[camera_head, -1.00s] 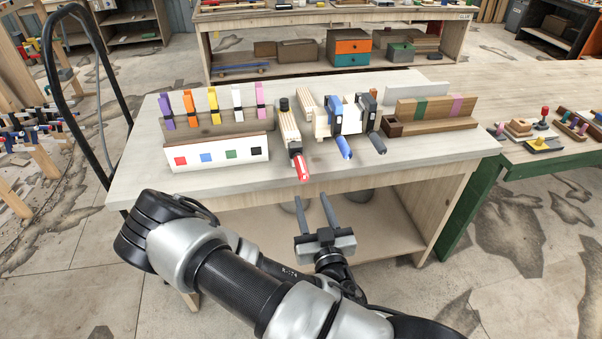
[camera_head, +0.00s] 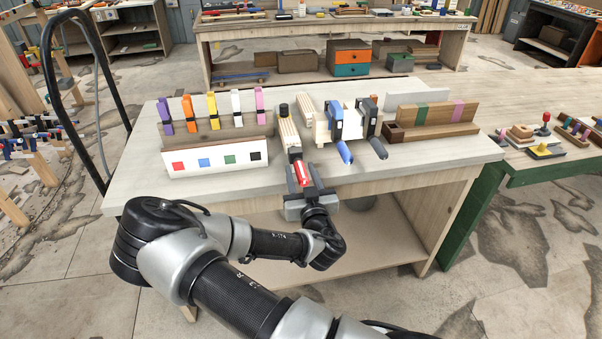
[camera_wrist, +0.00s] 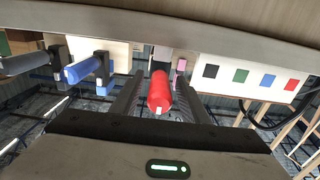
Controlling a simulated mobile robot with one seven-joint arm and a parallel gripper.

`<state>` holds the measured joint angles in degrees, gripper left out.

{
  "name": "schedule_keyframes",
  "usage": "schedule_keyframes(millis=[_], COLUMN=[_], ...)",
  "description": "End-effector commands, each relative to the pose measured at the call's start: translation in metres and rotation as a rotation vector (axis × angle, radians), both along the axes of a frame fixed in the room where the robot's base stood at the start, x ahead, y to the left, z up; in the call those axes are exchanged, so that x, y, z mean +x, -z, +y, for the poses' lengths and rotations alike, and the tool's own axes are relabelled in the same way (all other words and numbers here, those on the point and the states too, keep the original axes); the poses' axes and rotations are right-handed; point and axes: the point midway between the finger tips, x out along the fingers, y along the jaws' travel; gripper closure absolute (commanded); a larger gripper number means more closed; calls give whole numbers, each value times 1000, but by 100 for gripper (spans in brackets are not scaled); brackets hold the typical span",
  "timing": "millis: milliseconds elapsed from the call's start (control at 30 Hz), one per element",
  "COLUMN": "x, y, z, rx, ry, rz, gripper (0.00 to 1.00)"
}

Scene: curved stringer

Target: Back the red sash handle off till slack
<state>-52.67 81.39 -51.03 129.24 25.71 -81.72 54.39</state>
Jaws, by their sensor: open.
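The red sash handle (camera_head: 303,173) sticks out past the front edge of the workbench, at the near end of a wooden clamp piece (camera_head: 289,130). In the wrist view the red handle (camera_wrist: 160,92) points toward the camera. My gripper (camera_head: 303,180) is at the bench's front edge. Its two fingers stand one on each side of the red handle, and in the wrist view gaps show between handle and fingers (camera_wrist: 161,100). The gripper is open. The handle's far end and the clamp's screw are hard to make out.
Two clamps with blue (camera_head: 344,151) and dark (camera_head: 378,147) handles stand just right of the red one. A white board with coloured squares (camera_head: 217,158) and several coloured clamps stand at left. A wooden block with coloured strips (camera_head: 440,118) is at right.

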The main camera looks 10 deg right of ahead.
Motion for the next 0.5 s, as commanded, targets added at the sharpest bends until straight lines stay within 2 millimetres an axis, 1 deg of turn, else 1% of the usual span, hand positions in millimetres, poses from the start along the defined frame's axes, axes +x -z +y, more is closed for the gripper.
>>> schedule_keyframes(millis=[133, 367, 400, 500], x=[0, 0, 0, 0], y=[0, 0, 0, 0], z=[0, 0, 0, 0], rx=[0, 0, 0, -3], ry=[0, 0, 0, 0], rz=[0, 0, 0, 0], gripper=[59, 98, 100, 100])
